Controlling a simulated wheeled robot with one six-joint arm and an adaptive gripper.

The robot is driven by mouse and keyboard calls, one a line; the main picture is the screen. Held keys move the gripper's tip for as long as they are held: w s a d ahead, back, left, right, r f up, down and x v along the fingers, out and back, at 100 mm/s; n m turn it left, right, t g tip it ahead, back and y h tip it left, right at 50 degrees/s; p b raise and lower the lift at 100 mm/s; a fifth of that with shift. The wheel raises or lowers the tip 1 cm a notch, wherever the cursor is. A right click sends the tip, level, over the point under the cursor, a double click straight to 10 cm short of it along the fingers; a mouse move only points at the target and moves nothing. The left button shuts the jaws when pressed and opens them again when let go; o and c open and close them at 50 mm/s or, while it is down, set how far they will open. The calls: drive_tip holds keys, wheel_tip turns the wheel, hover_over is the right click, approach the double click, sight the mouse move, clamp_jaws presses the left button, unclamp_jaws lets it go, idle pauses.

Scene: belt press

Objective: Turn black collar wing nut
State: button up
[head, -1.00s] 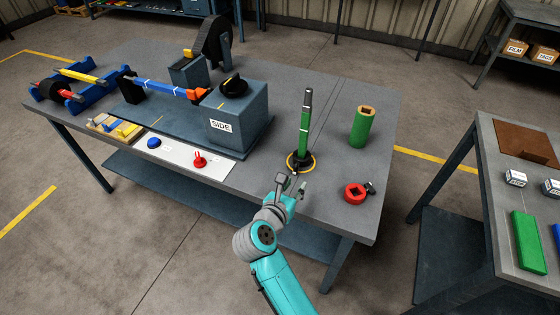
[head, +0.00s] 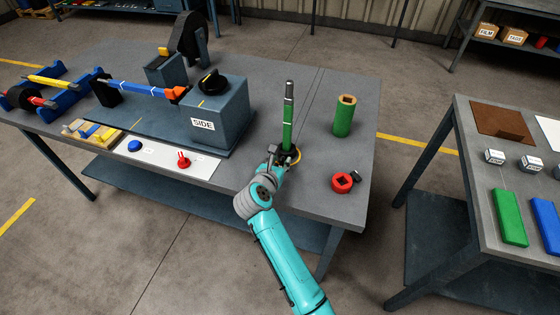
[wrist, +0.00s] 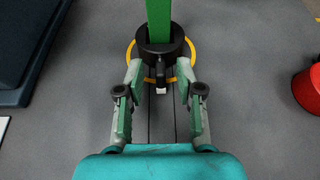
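A green post (head: 288,125) with a grey upper end stands upright on the bench. It also shows in the wrist view (wrist: 158,18). A black collar (wrist: 160,46) surrounds its foot, inside a yellow ring (wrist: 130,56). The collar's black wing nut (wrist: 161,74) sticks out toward me, with a small pale tip below it. My gripper (wrist: 160,82) is open, with one finger on each side of the wing nut and a gap visible on both sides. In the head view my gripper (head: 275,157) is at the post's foot and partly hides the collar.
Right of the post stand a green tube (head: 344,118) and a red collar (head: 342,183) with a dark knob. At left are the machine block marked SIDE (head: 222,115) and a white panel (head: 160,158). The bench front right is clear.

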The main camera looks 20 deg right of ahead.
drive_tip(key=shift+w+d, duration=0.15)
clamp_jaws()
idle(0.4)
drive_tip(key=n+h, duration=0.1)
drive_tip(key=n+g+h, duration=0.1)
drive_tip(key=n, duration=0.1)
drive_tip(key=shift+w+a+f, duration=0.15)
drive_tip(key=shift+w+a, duration=0.05)
drive_tip(key=shift+a, duration=0.15)
drive_tip(key=shift+w+a+f+n+g+h, duration=0.15)
drive_tip(key=shift+n+h, duration=0.35)
drive_tip(key=shift+n, duration=0.45)
drive_tip(key=shift+w+a+f+n+g+h, duration=0.15)
drive_tip(key=shift+n+h, duration=0.35)
drive_tip(key=shift+n, duration=0.85)
idle(0.3)
